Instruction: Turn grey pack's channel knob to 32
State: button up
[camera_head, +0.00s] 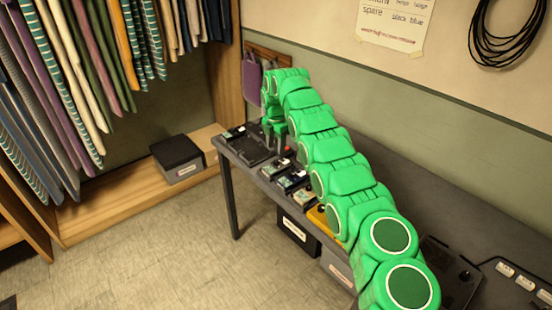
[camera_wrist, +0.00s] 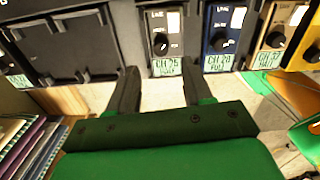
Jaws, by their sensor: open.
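The grey pack (camera_wrist: 173,22) stands in a row on the table, in the wrist view at top centre. Its small screen (camera_wrist: 167,66) appears to read CH 25 FULL. Its black channel knob (camera_wrist: 160,44) sits above that screen; the exact pointer direction is too small to tell. My gripper (camera_wrist: 161,80) is open and empty, with one finger on each side of the grey pack's lower end, apart from the knob. In the head view my gripper (camera_head: 271,130) is at the far end of the table, partly hidden by my green arm.
Right of the grey pack are a blue pack (camera_wrist: 220,22) reading about CH 28 FULL, a tan pack (camera_wrist: 278,25) and a yellow pack (camera_wrist: 305,55). A black empty bay (camera_wrist: 70,45) lies left. Clothes (camera_head: 75,70) hang left; bins stand under the dark table (camera_head: 232,163).

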aim_at(276, 161)
notch_tip(276, 161, down, 6)
jog(key=shift+f, duration=0.25)
jog(key=shift+c, duration=0.3)
grip_shut()
